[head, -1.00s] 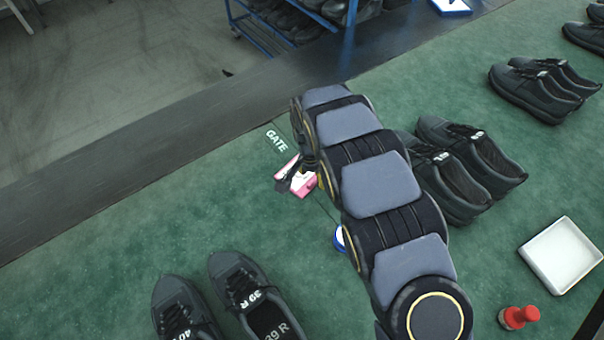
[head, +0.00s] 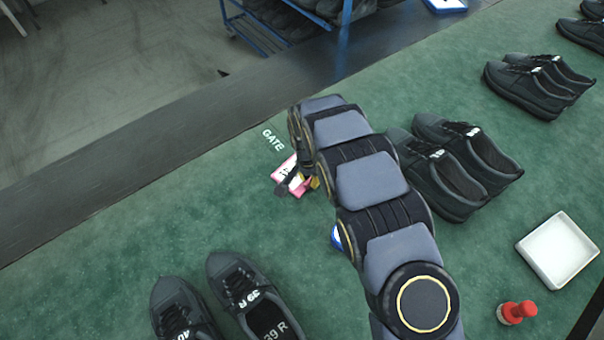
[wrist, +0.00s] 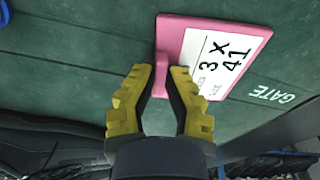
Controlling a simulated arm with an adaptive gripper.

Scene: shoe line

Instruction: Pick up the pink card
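The pink card (head: 285,170) lies on the green table by the GATE lettering, partly hidden by my arm in the head view. In the wrist view the pink card (wrist: 214,52) has a white label reading "3 x 41" and a pink raised tab at its near edge. In the head view my gripper (head: 299,186) is at the card's near edge.
Black shoe pairs stand right of my arm (head: 455,170) and at the lower left (head: 240,290). A blue and white object (head: 337,237) is partly hidden by my arm. A white tray (head: 524,253) and a red-topped item (head: 516,312) are at the right.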

